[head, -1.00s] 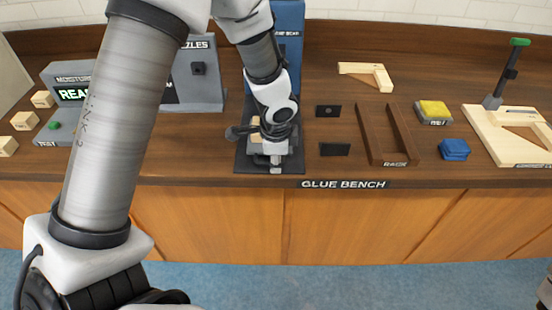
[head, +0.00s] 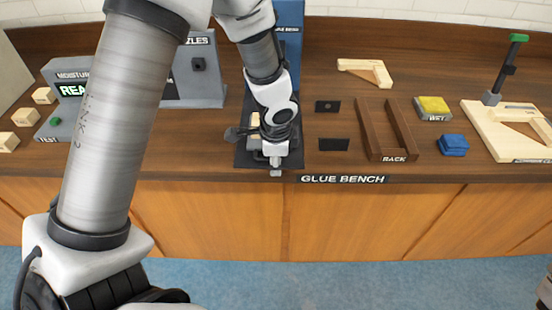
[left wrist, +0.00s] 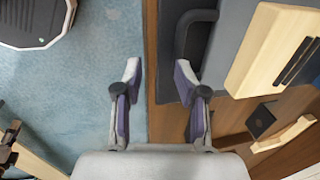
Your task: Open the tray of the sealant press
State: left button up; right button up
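The sealant press shows as a blue upright (head: 290,35) at the back of the bench, standing behind a dark base plate (head: 297,155). My left arm hides much of it. A grey tray part (left wrist: 228,35) with a dark loop handle (left wrist: 182,42) shows in the left wrist view, with a pale wooden piece (left wrist: 265,60) on it. My left gripper (head: 276,168) points down at the base plate's front edge. In the left wrist view the left gripper (left wrist: 159,75) is open and empty, its right finger close to the handle; contact cannot be told.
The rack (head: 394,157), a yellow-topped pad (head: 433,107), a blue block (head: 453,145) and a wooden frame jig (head: 490,125) lie to the right. The moisture tester (head: 70,100) and wooden blocks are left. The bench's front edge runs just below my gripper.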

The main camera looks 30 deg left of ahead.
pick_arm(q)
jog(key=shift+s, duration=0.15)
jog(key=shift+r+p, duration=0.9)
notch_tip(320, 180, up, 7)
jog(key=s+p, duration=0.1)
jog(key=p, duration=0.5)
jog(key=shift+s+d, duration=0.15)
jog(key=shift+d, duration=0.3)
notch_tip(320, 180, up, 12)
jog(key=s+d, duration=0.1)
jog(key=s, duration=0.1)
